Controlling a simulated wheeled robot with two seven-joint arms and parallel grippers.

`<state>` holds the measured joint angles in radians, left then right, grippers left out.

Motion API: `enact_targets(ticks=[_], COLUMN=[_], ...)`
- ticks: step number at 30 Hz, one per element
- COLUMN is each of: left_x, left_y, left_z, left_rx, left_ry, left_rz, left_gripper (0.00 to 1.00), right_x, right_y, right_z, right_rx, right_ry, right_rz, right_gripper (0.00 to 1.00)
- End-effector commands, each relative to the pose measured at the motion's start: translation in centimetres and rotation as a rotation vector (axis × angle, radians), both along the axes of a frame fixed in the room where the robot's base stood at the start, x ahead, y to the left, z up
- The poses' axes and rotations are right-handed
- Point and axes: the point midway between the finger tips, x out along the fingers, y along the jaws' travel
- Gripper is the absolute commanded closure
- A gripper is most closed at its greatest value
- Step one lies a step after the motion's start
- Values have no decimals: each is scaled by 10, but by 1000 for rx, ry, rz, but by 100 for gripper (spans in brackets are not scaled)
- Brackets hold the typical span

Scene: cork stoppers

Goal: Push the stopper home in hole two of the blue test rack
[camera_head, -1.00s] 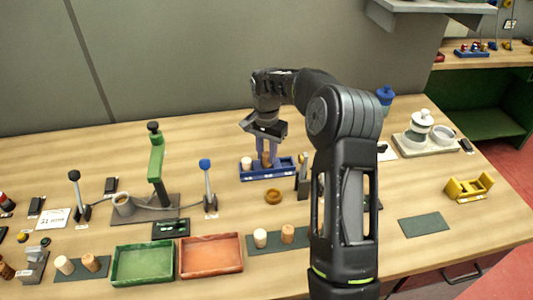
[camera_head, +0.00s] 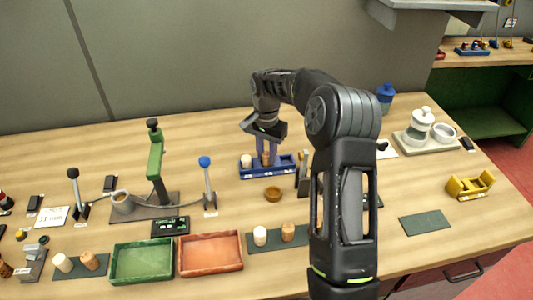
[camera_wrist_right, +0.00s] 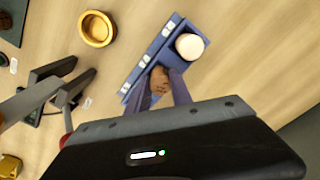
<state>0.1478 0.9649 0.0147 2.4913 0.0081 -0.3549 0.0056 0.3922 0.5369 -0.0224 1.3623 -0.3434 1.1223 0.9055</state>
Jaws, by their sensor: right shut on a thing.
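The blue test rack (camera_head: 283,173) stands towards the back of the bench; it also shows in the wrist view (camera_wrist_right: 148,62). A pale stopper (camera_head: 246,161) sits at its left end, and it shows in the wrist view (camera_wrist_right: 190,46) too. My right gripper (camera_head: 266,155) points down over the middle of the rack. Its purple fingers are shut on a brown cork stopper (camera_wrist_right: 158,78) at the middle position. The cork's lower end is hard to see, so I cannot tell how deep it sits. My left gripper is not in view.
A small round amber dish (camera_head: 272,194) lies in front of the rack. A grey upright clamp-like thing (camera_head: 303,174) stands close to the rack's right. Two stoppers stand on a dark mat (camera_head: 270,241); green (camera_head: 145,262) and orange (camera_head: 212,255) trays lie left of it.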

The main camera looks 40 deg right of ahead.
Motion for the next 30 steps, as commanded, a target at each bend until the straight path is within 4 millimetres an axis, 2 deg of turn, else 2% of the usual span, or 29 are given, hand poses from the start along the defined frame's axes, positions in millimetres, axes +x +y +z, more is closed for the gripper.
enact_targets(ticks=[4, 5, 14, 24, 30], left_x=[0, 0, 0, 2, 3], left_y=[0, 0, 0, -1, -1], left_z=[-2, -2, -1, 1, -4], left_rx=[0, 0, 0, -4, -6], left_ry=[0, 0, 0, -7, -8], left_rz=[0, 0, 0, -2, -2], left_gripper=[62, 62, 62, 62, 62], right_x=[0, 0, 0, 0, 1], right_y=[0, 0, 0, 0, 0], right_z=[-3, -3, -2, -2, 20], right_rx=[0, 0, 0, 0, -1], right_ry=[0, 0, 0, 0, -4], right_rz=[0, 0, 0, 0, 0], right_gripper=[100, 73, 48, 48, 48])
